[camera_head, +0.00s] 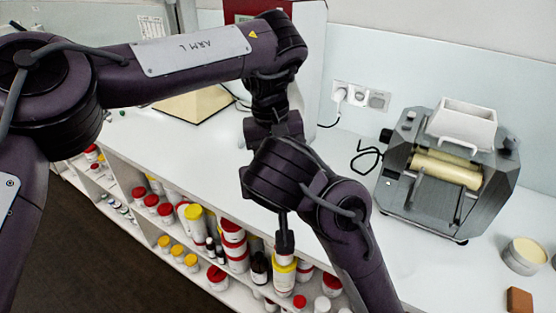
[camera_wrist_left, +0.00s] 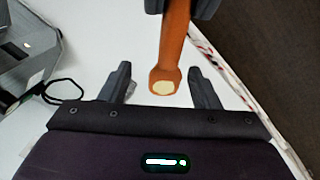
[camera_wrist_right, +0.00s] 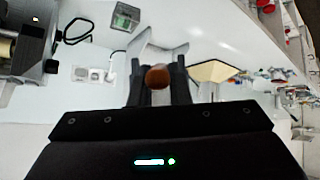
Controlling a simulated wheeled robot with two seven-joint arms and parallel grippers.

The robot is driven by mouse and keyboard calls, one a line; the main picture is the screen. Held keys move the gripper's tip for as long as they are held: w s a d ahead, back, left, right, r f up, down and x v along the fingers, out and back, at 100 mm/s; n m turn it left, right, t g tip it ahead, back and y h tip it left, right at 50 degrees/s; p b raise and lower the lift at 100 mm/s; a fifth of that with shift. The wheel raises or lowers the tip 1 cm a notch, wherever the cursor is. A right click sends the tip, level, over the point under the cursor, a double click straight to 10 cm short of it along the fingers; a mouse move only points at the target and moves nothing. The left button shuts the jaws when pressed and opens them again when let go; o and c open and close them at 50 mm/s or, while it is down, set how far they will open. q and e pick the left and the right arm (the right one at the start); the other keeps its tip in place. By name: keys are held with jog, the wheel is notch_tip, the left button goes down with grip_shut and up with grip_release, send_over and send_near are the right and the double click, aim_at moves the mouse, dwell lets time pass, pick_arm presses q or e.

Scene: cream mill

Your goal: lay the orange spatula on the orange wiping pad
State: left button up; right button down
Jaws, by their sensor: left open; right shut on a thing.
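The orange spatula shows in the left wrist view (camera_wrist_left: 173,45) as an orange shaft with a pale spot on its near end. My right gripper (camera_wrist_right: 160,62) is shut on it; in the right wrist view only a rounded brown-orange end of the spatula (camera_wrist_right: 157,77) shows between the fingers. My left gripper (camera_wrist_left: 159,72) is open, with the near end of the spatula between or just beyond its fingertips, not clamped. A small orange-brown block, apparently the wiping pad (camera_head: 519,300), lies on the counter at lower right.
A grey roller mill (camera_head: 450,175) with a white hopper stands at the right of the white counter (camera_head: 410,265). A round cream-filled container (camera_head: 525,256) stands near the pad. Shelves of jars (camera_head: 190,220) lie below the counter's front edge.

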pick_arm(q)
jog(key=c, duration=0.9)
jog(key=shift+c, duration=0.7)
pick_arm(e)
jog(key=c, duration=1.8)
grip_release()
jog(key=o, duration=0.5)
